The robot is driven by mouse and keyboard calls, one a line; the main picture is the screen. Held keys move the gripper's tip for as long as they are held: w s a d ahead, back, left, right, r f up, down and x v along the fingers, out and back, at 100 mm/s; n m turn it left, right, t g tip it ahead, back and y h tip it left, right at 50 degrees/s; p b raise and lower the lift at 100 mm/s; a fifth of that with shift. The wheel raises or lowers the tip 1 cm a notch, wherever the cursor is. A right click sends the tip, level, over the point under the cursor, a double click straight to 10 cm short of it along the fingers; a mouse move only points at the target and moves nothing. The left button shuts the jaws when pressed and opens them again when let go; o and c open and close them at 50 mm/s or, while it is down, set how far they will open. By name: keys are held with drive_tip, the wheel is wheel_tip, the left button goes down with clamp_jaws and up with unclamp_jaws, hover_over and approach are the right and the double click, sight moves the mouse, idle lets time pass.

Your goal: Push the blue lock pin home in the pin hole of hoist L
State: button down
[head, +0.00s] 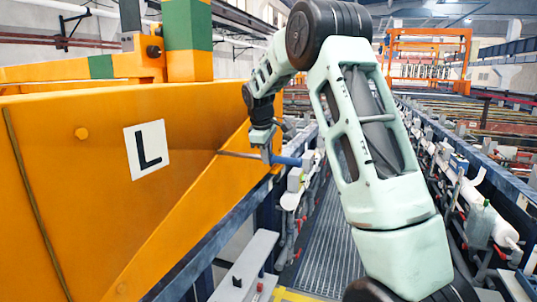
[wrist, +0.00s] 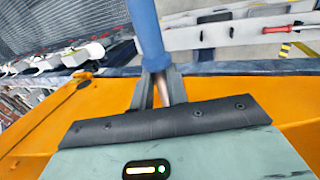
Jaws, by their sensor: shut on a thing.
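Hoist L is the big orange body (head: 85,190) at the left of the head view, with a white plate (head: 148,149) marked L. My gripper (head: 267,157) is beside its sloping right end, pointing down. It is shut on the blue lock pin (head: 288,161); in the wrist view the blue part (wrist: 148,32) runs up from between the fingertips (wrist: 157,72). A thin grey rod, apparently the pin's shank, reaches left from the gripper across the orange face. The pin hole cannot be made out, and I cannot tell whether the rod's tip is in it.
A grated walkway (head: 325,245) runs away below the pin. Tank rails and white fittings line its right side. An orange gantry (head: 428,55) stands far back. A dark blue beam (head: 215,238) runs along the hoist's lower edge.

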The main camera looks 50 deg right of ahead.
sight(228, 152)
drive_tip(key=shift+w+a+r+p, duration=0.1)
drive_tip(key=shift+w+a+p, duration=0.4)
drive_tip(key=shift+w+p, duration=0.55)
drive_tip(key=shift+w+a+f+p, duration=0.1)
drive_tip(key=shift+w+a+p, duration=0.45)
drive_tip(key=shift+w, duration=0.95)
drive_tip(key=shift+w+a+r+p, duration=0.1)
drive_tip(key=shift+w+a+p, duration=0.4)
drive_tip(key=shift+w+p, duration=0.55)
drive_tip(key=shift+w+a, duration=0.4)
drive_tip(key=shift+w, duration=0.6)
drive_tip(key=shift+w+a, duration=0.35)
drive_tip(key=shift+w, duration=0.65)
drive_tip(key=shift+w+a, duration=0.4)
drive_tip(key=shift+w, duration=0.6)
drive_tip(key=c, duration=1.3)
unclamp_jaws()
drive_tip(key=b+v, duration=0.4)
drive_tip(key=v, duration=1.3)
drive_tip(key=shift+s+r, duration=0.1)
drive_tip(key=shift+r, duration=0.05)
